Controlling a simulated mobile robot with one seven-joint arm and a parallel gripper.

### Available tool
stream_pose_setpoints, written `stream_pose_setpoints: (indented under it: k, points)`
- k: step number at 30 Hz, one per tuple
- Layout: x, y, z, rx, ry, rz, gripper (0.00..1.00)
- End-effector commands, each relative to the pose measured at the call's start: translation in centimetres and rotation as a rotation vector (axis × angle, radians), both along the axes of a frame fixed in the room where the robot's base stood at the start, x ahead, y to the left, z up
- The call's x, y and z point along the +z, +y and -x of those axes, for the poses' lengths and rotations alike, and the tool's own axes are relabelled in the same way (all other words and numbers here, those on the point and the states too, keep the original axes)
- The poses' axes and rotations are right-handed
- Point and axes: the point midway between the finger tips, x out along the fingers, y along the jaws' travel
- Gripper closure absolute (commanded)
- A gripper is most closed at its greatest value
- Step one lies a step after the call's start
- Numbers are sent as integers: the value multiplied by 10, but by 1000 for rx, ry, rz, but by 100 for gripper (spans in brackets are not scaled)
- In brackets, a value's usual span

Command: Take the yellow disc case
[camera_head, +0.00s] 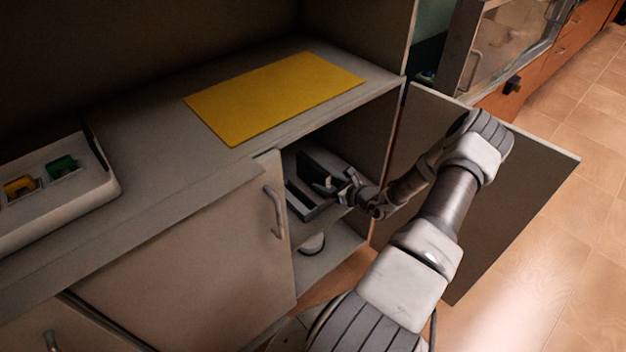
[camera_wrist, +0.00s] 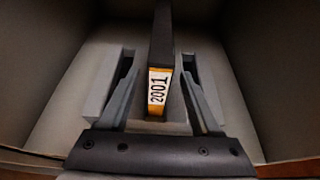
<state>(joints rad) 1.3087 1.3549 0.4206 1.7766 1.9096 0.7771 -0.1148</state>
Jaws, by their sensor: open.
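A dark upright case with a yellow-orange label reading "2001" (camera_wrist: 158,95) stands in a light grey holder (camera_wrist: 105,88) inside the cabinet. My gripper (camera_wrist: 158,72) is open, with one finger on each side of the case. Gaps show between the fingers and the label, so I see no grip on it. In the head view, my gripper (camera_head: 328,186) reaches through the open cabinet door to the dark case (camera_head: 318,163) on the upper shelf. Its yellow label does not show there.
A grey tray (camera_head: 60,205) with yellow and green items sits at left. The open door (camera_head: 520,180) stands right of my arm; a closed door (camera_head: 190,260) is left. A round white object (camera_head: 311,244) is lower down.

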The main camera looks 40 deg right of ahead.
Motion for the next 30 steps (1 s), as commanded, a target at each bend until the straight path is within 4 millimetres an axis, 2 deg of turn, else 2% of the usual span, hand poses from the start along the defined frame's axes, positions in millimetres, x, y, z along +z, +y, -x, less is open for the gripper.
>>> stream_pose_setpoints:
  k: [7,15,22,23,30]
  points:
    - [-6,2,-15,0,-2,1,35]
    - [-18,6,-50,-1,-1,0,35]
    - [-16,6,-53,-1,-1,0,35]
    - [-16,6,-53,-1,-1,0,39]
    - [-16,6,-53,-1,-1,1,82]
